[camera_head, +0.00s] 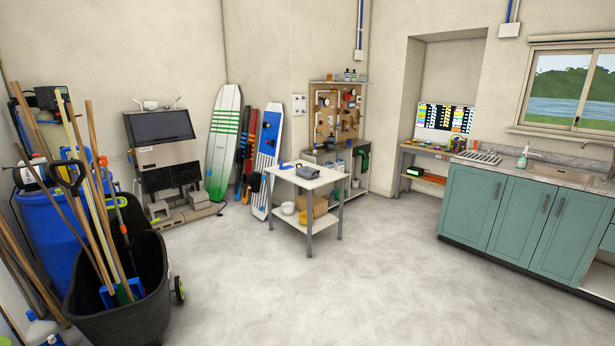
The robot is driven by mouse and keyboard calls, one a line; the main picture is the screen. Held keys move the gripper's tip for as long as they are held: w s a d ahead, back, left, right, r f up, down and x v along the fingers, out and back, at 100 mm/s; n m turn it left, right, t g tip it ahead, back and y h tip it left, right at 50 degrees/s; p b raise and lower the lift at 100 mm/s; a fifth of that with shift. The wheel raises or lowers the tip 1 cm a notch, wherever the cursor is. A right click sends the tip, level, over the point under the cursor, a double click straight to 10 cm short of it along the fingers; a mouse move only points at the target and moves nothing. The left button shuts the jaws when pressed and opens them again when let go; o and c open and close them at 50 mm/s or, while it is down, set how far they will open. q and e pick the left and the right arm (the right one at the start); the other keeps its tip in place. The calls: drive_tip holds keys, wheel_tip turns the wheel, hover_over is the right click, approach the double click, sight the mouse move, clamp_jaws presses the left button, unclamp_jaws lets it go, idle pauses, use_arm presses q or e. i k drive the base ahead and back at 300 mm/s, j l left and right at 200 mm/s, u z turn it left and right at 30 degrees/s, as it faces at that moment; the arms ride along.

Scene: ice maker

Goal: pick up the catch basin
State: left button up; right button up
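No gripper of mine is in view. I cannot tell for sure which thing is the catch basin. A small grey basin-like object (307,172) lies on top of a white-topped table (327,178) in the middle of the room. A white bowl (288,208) sits on the table's lower shelf beside a cardboard box (318,205). A boxy machine with a dark front panel (162,126), perhaps the ice maker, stands against the back wall on the left.
A black wheeled bin (118,303) with long-handled tools and a blue barrel (48,220) fill the left side. Surfboards (224,140) lean at the back. Green cabinets (515,220) line the right. The floor (330,295) in front is clear.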

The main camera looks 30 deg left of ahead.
sight(306, 172)
drive_tip(key=i+j+u, duration=0.3)
drive_tip(key=i+u, duration=0.3)
drive_tip(key=i, duration=0.15)
drive_tip(key=i+j+u, duration=0.15)
drive_tip(key=i+u, duration=0.15)
drive_tip(key=i+l+u, duration=0.1)
drive_tip(key=i+u, duration=0.4)
drive_tip(key=i, duration=0.55)
drive_tip(key=i+l+u, duration=0.1)
drive_tip(key=i+u, duration=0.15)
drive_tip(key=i, duration=1.55)
drive_tip(key=i+j+z, duration=0.15)
drive_tip(key=i, duration=0.75)
drive_tip(key=i+j+z, duration=0.1)
drive_tip(key=i+z, duration=0.2)
drive_tip(key=z, duration=0.15)
drive_tip(key=i+j+z, duration=0.15)
drive_tip(key=i+z, duration=0.25)
drive_tip(key=i+j+z, duration=0.2)
drive_tip(key=z, duration=0.25)
drive_tip(key=i+j+z, duration=0.2)
drive_tip(key=j+z, duration=0.25)
